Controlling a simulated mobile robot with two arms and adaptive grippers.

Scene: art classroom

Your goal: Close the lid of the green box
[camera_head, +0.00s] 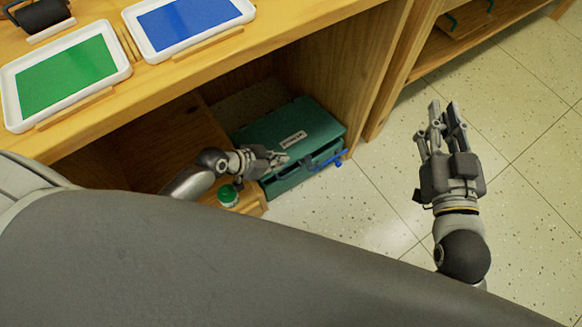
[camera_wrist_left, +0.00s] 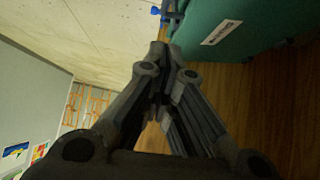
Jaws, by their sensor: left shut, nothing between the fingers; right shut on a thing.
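The green box (camera_head: 288,138) stands on the floor-level space under the wooden shelf, with a white label on its lid. Its lid lies over the body, with a dark gap along the front; I cannot tell whether it is fully down. My left gripper (camera_head: 281,158) is shut and empty at the box's front left edge. The left wrist view shows its fingers (camera_wrist_left: 160,52) together just beside the green box (camera_wrist_left: 218,25). My right gripper (camera_head: 446,106) is shut over the floor, right of the box; what it holds is not distinguishable.
A green-capped jar (camera_head: 228,196) stands on wood below my left gripper. Trays of green paint (camera_head: 122,72) and blue paint (camera_head: 247,10) lie on the shelf top above. A wooden upright (camera_head: 352,75) borders the box's space. The tiled floor (camera_head: 390,215) in front is clear.

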